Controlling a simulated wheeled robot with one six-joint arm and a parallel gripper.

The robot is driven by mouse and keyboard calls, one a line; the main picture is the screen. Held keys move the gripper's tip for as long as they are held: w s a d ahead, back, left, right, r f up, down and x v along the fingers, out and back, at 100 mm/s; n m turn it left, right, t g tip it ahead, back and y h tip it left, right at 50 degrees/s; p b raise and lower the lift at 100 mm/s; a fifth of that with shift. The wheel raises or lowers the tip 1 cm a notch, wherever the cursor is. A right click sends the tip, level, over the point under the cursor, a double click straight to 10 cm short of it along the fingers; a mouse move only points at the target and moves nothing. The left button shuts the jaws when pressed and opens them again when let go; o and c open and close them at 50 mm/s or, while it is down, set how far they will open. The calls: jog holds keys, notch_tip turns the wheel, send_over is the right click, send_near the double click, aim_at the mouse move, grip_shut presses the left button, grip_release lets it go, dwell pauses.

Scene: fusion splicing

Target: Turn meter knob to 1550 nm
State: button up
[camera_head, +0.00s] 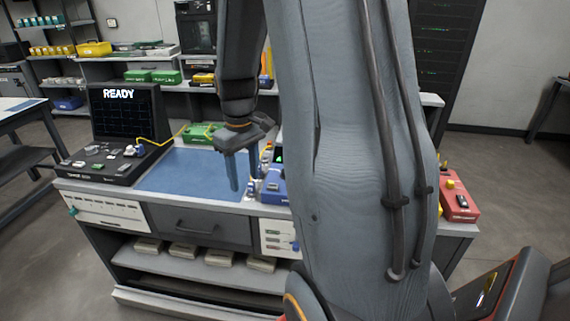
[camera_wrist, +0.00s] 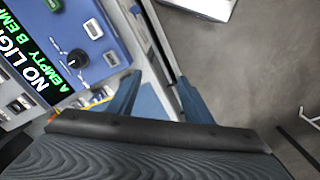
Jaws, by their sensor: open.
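The blue meter (camera_head: 272,187) stands on the bench, partly hidden behind my arm in the head view. In the wrist view the meter (camera_wrist: 110,40) fills the upper left, with a dark screen (camera_wrist: 38,55) reading "NO LIGHT" and "A EMPTY B EMPTY". Its black round knob (camera_wrist: 78,61) has a white pointer mark; the nm setting is too small to read. My gripper (camera_head: 244,183) is open and points down just left of the meter. In the wrist view the open fingers (camera_wrist: 160,97) are apart from the knob, to its right, with nothing between them.
A splicer-like unit (camera_head: 112,160) with a "READY" screen stands at the bench's left, with a yellow fiber running from it. A blue mat (camera_head: 185,172) lies clear in the middle. A green box (camera_head: 203,132) is behind it. A red device (camera_head: 458,203) sits at the right end.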

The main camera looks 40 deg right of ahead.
jog(key=n+p, duration=0.1)
send_near(286, 170)
jog(key=shift+a+f, duration=0.2)
jog(key=shift+d+f, duration=0.15)
jog(key=shift+d, duration=0.15)
jog(key=shift+f+p, duration=0.35)
notch_tip(286, 170, down, 7)
jog(key=shift+r+p, duration=0.1)
jog(key=shift+p, duration=0.75)
jog(key=c, duration=1.1)
